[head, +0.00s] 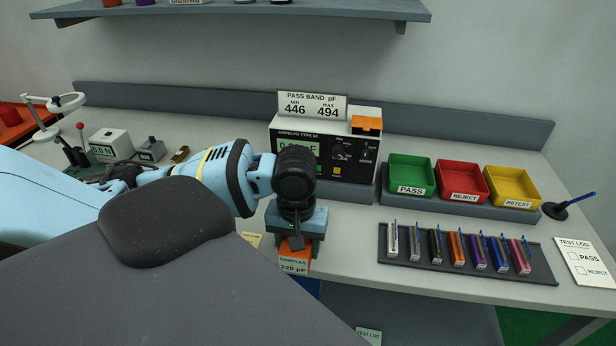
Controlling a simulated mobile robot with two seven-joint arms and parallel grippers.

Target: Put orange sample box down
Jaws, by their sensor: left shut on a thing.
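The orange sample box (296,262), its label reading "SAMPLES 220 pF", is at the bench's front edge, in the middle of the head view. My left gripper (297,243) points down over the box and is shut on it. The gripper body and wrist hide the box's upper and rear parts. I cannot tell whether the box touches the bench or hangs just above it. My right gripper is not in view.
The capacitance meter (333,160) stands behind the gripper. Green (410,173), red (462,178) and yellow (512,184) bins stand right of it. A dark rack (400,259) of several coloured pieces lies in front of them. A shelf (240,14) overhangs the back.

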